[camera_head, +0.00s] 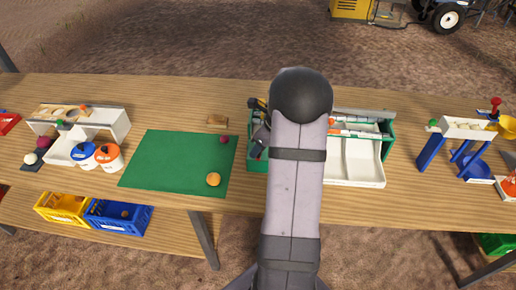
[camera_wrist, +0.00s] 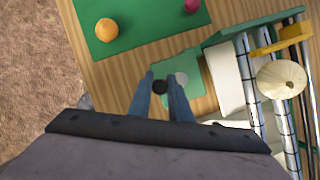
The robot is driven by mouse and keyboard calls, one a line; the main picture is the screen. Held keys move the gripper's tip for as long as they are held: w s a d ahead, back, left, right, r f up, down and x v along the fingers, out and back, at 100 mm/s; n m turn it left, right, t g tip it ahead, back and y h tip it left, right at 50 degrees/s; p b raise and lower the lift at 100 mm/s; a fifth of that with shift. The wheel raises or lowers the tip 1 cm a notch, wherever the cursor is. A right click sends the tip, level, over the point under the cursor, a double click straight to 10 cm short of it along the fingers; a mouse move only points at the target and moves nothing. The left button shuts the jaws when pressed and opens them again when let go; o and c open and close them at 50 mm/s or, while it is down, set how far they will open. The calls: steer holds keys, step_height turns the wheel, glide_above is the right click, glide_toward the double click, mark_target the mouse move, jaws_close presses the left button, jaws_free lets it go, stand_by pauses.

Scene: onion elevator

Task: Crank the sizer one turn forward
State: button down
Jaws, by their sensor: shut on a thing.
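The sizer has a green frame (camera_head: 389,145), rollers and white chutes (camera_head: 360,165); my arm hides its middle in the head view. In the wrist view its rollers (camera_wrist: 262,112) run along the right side, and a cream onion (camera_wrist: 281,80) sits on them. A black crank knob (camera_wrist: 160,87) lies between the fingers of my gripper (camera_wrist: 164,82), which is shut on it at the sizer's left end. A grey round part (camera_wrist: 181,78) shows beside the knob against a green plate. The rest of the crank is hidden.
Left of the sizer, a green mat (camera_head: 165,165) holds an orange-yellow onion (camera_head: 213,179) and a purple onion (camera_head: 224,140). A white stand (camera_head: 115,122) with lidded pots is farther left. A blue-legged stand (camera_head: 468,128) stands right. A yellow piece (camera_wrist: 285,38) spans the rollers.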

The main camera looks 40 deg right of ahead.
steer(key=shift+w+a+r, duration=0.1)
steer(key=shift+w, duration=0.05)
steer(key=shift+w+a+p, duration=0.25)
steer(key=shift+w+p, duration=0.25)
